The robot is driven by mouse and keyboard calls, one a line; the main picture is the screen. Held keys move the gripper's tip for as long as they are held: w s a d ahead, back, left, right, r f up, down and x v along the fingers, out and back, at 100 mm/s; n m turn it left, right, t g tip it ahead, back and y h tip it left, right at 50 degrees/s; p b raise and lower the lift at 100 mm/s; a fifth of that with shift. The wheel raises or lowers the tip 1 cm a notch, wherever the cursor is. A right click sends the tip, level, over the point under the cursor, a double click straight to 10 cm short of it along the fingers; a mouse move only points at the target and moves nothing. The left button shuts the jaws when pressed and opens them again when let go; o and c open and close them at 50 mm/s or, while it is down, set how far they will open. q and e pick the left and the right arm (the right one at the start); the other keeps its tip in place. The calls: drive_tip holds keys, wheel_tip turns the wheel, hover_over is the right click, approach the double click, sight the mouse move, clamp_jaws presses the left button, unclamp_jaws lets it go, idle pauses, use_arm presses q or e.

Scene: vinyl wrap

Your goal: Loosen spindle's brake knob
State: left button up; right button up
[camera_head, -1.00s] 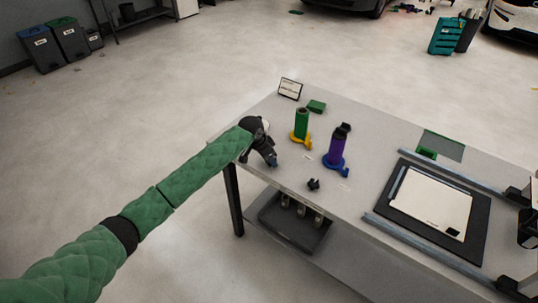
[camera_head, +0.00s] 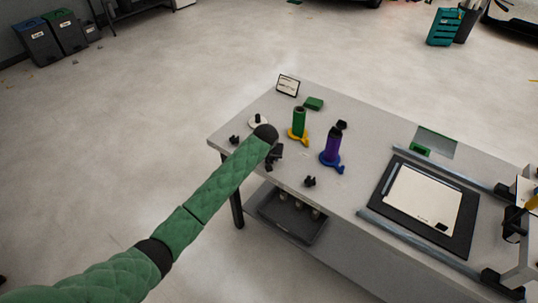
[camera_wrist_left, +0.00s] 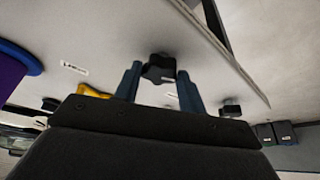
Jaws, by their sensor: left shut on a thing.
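My left gripper (camera_head: 274,156) reaches over the table's near left part. In the left wrist view its two blue-grey fingers (camera_wrist_left: 159,84) are on either side of a black lobed knob (camera_wrist_left: 159,68), shut on it. A second black knob (camera_head: 235,139) stands to its left and a third (camera_head: 310,181) to its right, near the front edge. Behind are a white disc with a black post (camera_head: 257,121), a green roll on a yellow base (camera_head: 299,122) and a purple roll on a blue base (camera_head: 332,146). My right gripper is out of view.
The grey table (camera_head: 345,205) has a small sign (camera_head: 288,86) and a green block (camera_head: 314,103) at the back. A black piece (camera_head: 341,125) is by the purple roll. A framed white panel (camera_head: 424,195) between rails fills the right. A tray (camera_head: 290,214) is below.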

use_arm(q)
drive_tip(key=shift+w+r+n, duration=0.1)
drive_tip(key=shift+r+n, duration=0.05)
drive_tip(key=shift+n, duration=0.35)
drive_tip(key=o, duration=0.9)
drive_tip(key=shift+o, duration=0.4)
